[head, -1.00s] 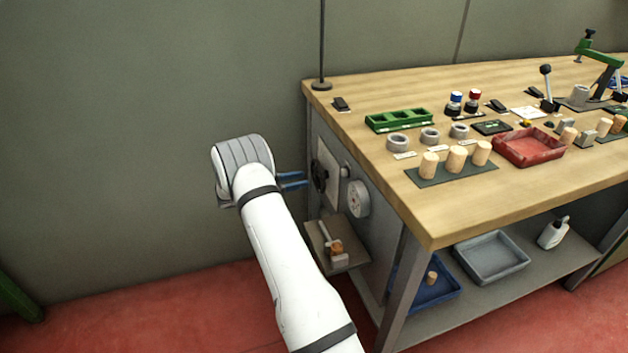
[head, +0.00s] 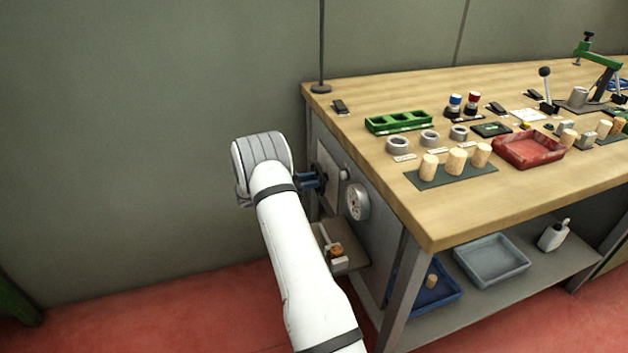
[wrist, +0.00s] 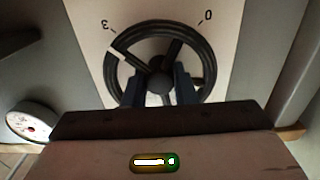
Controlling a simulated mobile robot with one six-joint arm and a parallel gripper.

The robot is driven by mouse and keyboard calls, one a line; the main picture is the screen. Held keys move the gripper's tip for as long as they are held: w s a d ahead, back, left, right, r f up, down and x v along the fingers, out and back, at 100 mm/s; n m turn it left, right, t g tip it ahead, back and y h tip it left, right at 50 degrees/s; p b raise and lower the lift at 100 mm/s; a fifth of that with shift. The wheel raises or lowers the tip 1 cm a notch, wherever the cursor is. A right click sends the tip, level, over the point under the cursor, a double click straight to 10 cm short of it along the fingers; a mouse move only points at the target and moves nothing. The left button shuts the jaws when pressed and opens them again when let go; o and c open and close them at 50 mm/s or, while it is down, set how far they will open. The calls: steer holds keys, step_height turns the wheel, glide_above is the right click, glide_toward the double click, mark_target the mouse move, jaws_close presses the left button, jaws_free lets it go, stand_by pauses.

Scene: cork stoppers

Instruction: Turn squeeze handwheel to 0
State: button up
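The black squeeze handwheel (wrist: 207,62) is on a pale plate (wrist: 232,40) on the bench's end panel. It also shows in the head view (head: 320,180), partly hidden by my fingers. In the wrist view its white-marked spoke (wrist: 127,55) points upper left, near the label 3 (wrist: 108,27). The label 0 (wrist: 208,16) is at upper right. My gripper (wrist: 158,88) is at the wheel, with blue fingers apart on either side of the hub. It also shows in the head view (head: 312,181). The wheel's lower part is hidden; finger contact cannot be told.
A round gauge (head: 356,202) is beside the wheel on the same panel. A small shelf (head: 345,243) with a cork piece juts out below. The wooden bench top (head: 350,120) overhangs above.

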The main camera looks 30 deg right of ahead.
steer(key=shift+c, duration=0.9)
steer(key=shift+n, duration=0.3)
